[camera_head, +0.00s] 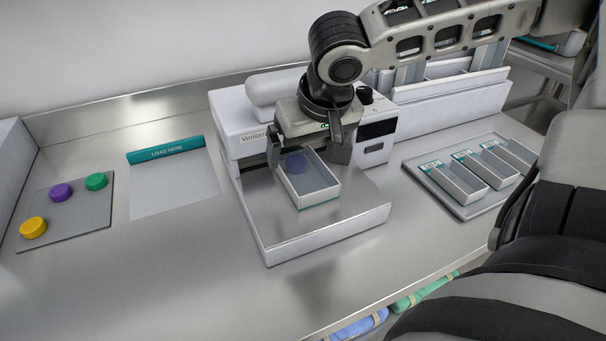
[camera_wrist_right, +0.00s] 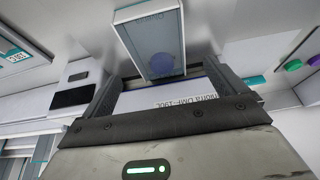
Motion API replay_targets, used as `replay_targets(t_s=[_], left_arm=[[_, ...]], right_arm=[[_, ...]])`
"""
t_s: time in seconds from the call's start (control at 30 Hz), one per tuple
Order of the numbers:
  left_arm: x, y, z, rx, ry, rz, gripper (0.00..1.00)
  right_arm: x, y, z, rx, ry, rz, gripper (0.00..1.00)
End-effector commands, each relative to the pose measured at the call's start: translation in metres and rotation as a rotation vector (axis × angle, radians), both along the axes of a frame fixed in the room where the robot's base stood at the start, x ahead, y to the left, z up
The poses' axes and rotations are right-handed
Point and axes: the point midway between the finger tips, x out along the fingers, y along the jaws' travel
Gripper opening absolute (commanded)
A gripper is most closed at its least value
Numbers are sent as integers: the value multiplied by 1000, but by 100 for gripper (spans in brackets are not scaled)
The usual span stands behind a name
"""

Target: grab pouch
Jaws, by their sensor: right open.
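The likely pouch is a shallow, open, pale tray-like pack (camera_head: 320,190) with a dull blue disc (camera_head: 297,163) at its far end. It lies on the silver shelf of a white machine. In the right wrist view the pack (camera_wrist_right: 140,32) and the disc (camera_wrist_right: 162,64) show at the top. My right gripper (camera_head: 306,158) points down over the pack's far end, open, one finger at each side of it. I cannot tell whether the fingers touch it. My left gripper is not in view.
The white machine (camera_head: 235,115) stands behind the shelf. A grey tray (camera_head: 462,209) with several similar packs lies to the right. A teal-edged "LOAD HERE" mat (camera_head: 175,190) and a grey pad (camera_head: 95,218) with yellow, purple and green pucks lie to the left. The front counter is clear.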

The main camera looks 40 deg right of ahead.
Motion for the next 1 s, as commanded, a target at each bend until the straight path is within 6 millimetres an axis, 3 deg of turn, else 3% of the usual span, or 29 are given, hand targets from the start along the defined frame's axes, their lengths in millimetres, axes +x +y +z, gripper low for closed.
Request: replay_targets(t_s=[0.3,0.6,0.63,0.8,1.0], left_arm=[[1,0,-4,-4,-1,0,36],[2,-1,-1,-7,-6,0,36],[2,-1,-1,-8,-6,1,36],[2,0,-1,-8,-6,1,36],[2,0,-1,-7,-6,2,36]], right_arm=[[12,-5,-43,-3,5,0,96],[15,-6,-47,-1,0,1,96],[15,-6,-47,-1,0,1,94],[15,-6,-47,-1,0,1,49],[15,-6,-47,-1,0,1,45]])
